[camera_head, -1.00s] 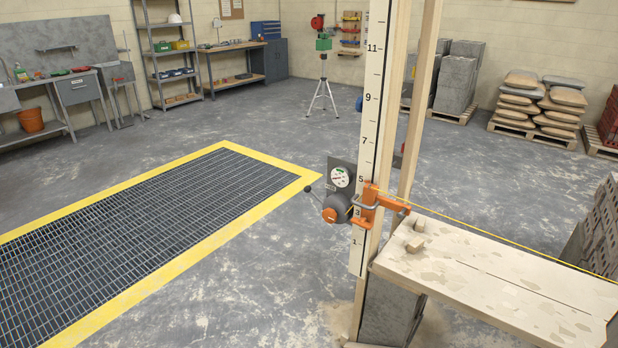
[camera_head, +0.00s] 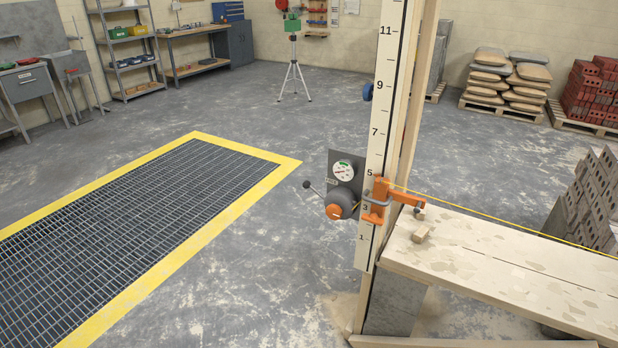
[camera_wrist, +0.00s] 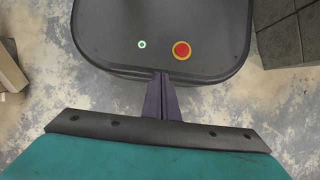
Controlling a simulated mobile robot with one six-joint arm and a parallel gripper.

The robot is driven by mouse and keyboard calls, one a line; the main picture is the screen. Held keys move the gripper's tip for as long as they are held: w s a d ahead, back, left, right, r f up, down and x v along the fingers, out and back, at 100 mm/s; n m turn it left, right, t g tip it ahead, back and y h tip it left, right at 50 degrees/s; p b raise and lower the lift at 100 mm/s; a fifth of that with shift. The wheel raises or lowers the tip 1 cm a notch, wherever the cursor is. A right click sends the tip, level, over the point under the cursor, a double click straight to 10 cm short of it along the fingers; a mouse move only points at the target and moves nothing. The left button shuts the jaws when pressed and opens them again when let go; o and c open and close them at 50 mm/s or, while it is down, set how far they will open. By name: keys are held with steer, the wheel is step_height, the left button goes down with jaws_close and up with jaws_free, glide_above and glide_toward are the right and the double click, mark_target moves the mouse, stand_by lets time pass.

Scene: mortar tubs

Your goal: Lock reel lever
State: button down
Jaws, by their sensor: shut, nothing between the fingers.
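The reel (camera_head: 340,198) is a grey drum with an orange front, mounted beside the numbered post in the head view. Its lever (camera_head: 316,190) has a dark ball knob and points up and to the left from the reel. A round gauge (camera_head: 344,171) with a white face sits on a grey plate just above the reel. My gripper (camera_wrist: 164,78) shows only in the wrist view, pointing over my own base. Its fingers are together and empty, well apart from the reel.
The numbered post (camera_head: 378,120) carries an orange clamp (camera_head: 384,198) with a yellow line running right. A plank bench (camera_head: 480,248) stands right of the post. A yellow-edged floor grating (camera_head: 130,220) lies to the left. Open floor (camera_head: 270,255) lies between grating and post.

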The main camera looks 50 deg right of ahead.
steer(key=shift+d, duration=0.1)
steer(key=w+d+r+m+t+y+p, duration=0.1)
steer(key=w+d+r+m+t+p, duration=0.25)
steer(key=w+d+r, duration=0.85)
steer(key=w+d+r+m+t+y+p, duration=0.15)
steer(key=w+d+r+m+p, duration=0.35)
steer(key=w+d+r, duration=0.75)
steer(key=m+t+h+p, duration=0.3)
steer(key=m+t+p, duration=0.3)
steer(key=m+p, duration=0.1)
glide_toward(308, 183)
steer(key=v, duration=0.4)
steer(key=shift+w+d+y, duration=0.25)
steer(key=shift+d, duration=0.1)
steer(key=shift+f, duration=0.15)
steer(key=shift+p+x, duration=1.75)
steer(key=shift+x, duration=3.25)
